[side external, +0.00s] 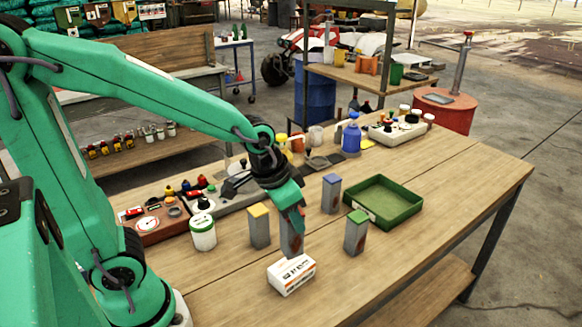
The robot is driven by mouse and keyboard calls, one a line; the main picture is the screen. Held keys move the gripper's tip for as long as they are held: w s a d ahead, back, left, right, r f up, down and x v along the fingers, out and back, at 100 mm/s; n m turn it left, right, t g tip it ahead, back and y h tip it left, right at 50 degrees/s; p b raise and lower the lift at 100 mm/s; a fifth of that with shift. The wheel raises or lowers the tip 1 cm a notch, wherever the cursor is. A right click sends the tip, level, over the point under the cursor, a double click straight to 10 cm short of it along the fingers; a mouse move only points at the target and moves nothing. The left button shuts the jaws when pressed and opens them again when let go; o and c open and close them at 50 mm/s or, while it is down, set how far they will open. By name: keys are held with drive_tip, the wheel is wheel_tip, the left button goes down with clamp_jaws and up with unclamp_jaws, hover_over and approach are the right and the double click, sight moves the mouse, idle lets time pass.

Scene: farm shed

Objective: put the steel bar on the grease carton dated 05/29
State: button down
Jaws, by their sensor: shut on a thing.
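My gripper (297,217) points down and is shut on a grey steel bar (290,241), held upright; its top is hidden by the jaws. I cannot tell whether its foot touches the table. A small white carton (291,274) with an orange end and dark print lies just in front of the bar; its date is too small to read. Similar grey bars stand upright nearby: one with a yellow top (259,230) to the left, one with a blue top (331,196) behind to the right, one with a green top (355,236) to the right.
A green open tray (408,207) sits to the right of the bars. A white jar with a green lid (203,233) stands left. Trays of small parts and a blue bottle (351,138) line the back edge. The wooden table (440,205) is clear on the right and front.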

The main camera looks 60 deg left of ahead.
sight(291, 229)
drive_tip(key=shift+f, duration=0.1)
drive_tip(key=shift+f, duration=1.85)
drive_tip(key=shift+f, duration=0.1)
drive_tip(key=c, duration=0.9)
unclamp_jaws()
drive_tip(key=v, duration=1.2)
drive_tip(key=shift+s, duration=0.1)
